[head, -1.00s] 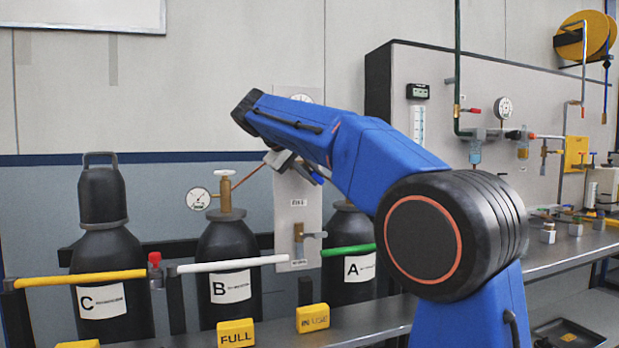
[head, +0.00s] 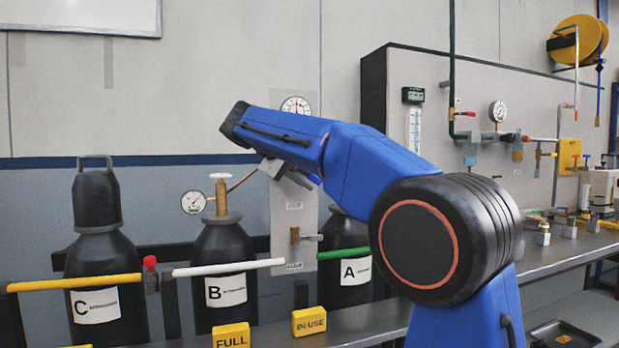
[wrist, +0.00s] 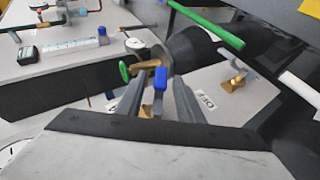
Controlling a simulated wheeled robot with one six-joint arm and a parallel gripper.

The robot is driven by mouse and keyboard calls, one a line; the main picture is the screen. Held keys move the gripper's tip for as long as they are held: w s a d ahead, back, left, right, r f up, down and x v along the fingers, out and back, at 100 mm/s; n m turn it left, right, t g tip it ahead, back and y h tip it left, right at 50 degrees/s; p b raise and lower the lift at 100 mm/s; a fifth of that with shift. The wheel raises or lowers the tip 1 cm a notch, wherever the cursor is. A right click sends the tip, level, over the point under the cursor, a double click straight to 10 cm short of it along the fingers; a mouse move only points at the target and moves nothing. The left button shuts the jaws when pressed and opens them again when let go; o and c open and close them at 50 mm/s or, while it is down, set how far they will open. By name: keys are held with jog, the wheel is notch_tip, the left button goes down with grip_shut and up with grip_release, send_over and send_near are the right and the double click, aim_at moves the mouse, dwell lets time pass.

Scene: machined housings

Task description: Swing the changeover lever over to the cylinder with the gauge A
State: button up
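The changeover lever's blue tip (wrist: 160,78) shows between my gripper's fingers (wrist: 158,98) in the wrist view; the fingers are spread with space around it. In the head view my gripper (head: 292,172) is in front of the grey plate (head: 294,220), and my arm hides most of the lever. Cylinder A (head: 345,238) is right of that plate, its top hidden by my arm. In the wrist view a gauge (wrist: 135,43) shows by a green handwheel (wrist: 124,71) near a black cylinder. In the head view cylinder B (head: 222,250) has a gauge (head: 194,202) left of its valve.
Cylinder C (head: 95,240), capped, stands at the far left. Yellow, white and green bars cross in front of the cylinders. Yellow FULL (head: 231,335) and IN USE (head: 309,321) blocks are on the front ledge. A round gauge (head: 296,107) tops the plate.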

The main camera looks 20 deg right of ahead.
jog(key=v, duration=1.7)
jog(key=shift+r, duration=0.25)
jog(key=shift+a, duration=0.15)
jog(key=s+d+f+n+y, duration=0.1)
jog(key=s+d+f+y, duration=0.2)
jog(key=s+d+f, duration=0.55)
jog(key=s+d+f+y, duration=0.2)
jog(key=s+d+f, duration=0.3)
jog(key=f, duration=0.6)
jog(key=s+f+m+y, duration=0.1)
jog(key=s+f+y, duration=0.1)
jog(key=s+f, duration=0.9)
jog(key=s+f+m+y, duration=0.2)
jog(key=s+f, duration=1)
jog(key=f, duration=0.7)
jog(key=shift+a+f+g+y, duration=0.2)
jog(key=shift+a+g+y, duration=0.15)
jog(key=shift+y, duration=0.45)
jog(key=shift+s, duration=0.15)
